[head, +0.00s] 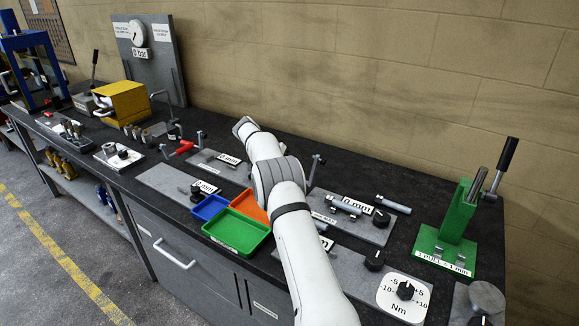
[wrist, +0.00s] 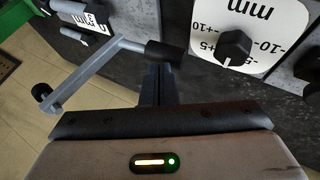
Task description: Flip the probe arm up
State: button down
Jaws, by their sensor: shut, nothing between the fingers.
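In the wrist view, a grey bar (wrist: 92,77) with a black grip (wrist: 165,54) at one end and a round black knob (wrist: 42,92) at the other runs slantwise; it looks like the probe arm. My gripper (wrist: 156,82) is shut and empty, its fingertips close beside the black grip. I cannot tell whether they touch it. In the head view my own white arm hides my gripper and part of the bench. Small upright levers show on either side of my arm there; I cannot tell which is the probe arm.
In the wrist view a white dial plate (wrist: 262,22) with a black knob (wrist: 235,48) lies right of the grip. In the head view, green (head: 237,247), blue (head: 210,207) and orange (head: 240,212) trays stand left of my arm; a green press (head: 452,225) stands at right.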

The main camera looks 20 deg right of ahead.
jog(key=shift+w+a+f, duration=0.1)
jog(key=shift+a+f, duration=0.1)
jog(key=shift+f, duration=0.35)
jog(key=shift+a+f+b, duration=0.1)
jog(key=shift+f+b, duration=0.2)
jog(key=v, duration=0.8)
jog(key=shift+r+b, duration=0.4)
jog(key=shift+d, duration=0.2)
